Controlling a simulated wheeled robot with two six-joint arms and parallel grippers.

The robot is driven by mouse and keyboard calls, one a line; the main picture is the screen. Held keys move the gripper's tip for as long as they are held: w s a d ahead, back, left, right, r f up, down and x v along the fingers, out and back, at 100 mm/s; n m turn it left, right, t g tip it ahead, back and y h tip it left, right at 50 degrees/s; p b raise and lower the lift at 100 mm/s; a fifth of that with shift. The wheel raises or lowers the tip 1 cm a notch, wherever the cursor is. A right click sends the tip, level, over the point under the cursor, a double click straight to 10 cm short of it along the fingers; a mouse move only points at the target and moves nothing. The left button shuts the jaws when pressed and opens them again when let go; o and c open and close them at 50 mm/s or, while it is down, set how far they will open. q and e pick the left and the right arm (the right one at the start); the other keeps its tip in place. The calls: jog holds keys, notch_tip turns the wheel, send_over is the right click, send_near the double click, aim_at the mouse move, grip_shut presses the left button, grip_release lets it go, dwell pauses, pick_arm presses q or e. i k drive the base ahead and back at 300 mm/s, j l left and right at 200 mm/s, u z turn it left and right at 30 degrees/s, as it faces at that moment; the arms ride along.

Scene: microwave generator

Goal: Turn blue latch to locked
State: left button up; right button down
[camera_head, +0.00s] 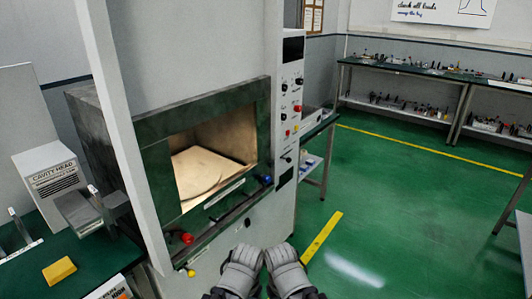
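The blue latch (266,180) is a small blue knob at the right end of the dark sill below the chamber opening. It is too small to tell which way it is turned. A red knob (186,238) sits at the sill's left end. My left gripper (243,254) and my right gripper (283,253) are side by side at the bottom centre, in front of the cabinet and lower in the picture than the latch. Both look empty. Their fingertips are too small and foreshortened to tell open from shut.
The chamber (238,150) is open, with a round plate (198,170) inside. A control panel (291,105) stands right of it. A pale upright post (122,120) rises at left. A yellow block (59,270) lies on the green bench. Green floor (385,215) is clear at right.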

aim_at(265, 180)
jog(key=i+l, duration=0.6)
jog(key=l, duration=0.25)
jog(key=i+l, duration=0.3)
jog(key=l, duration=0.1)
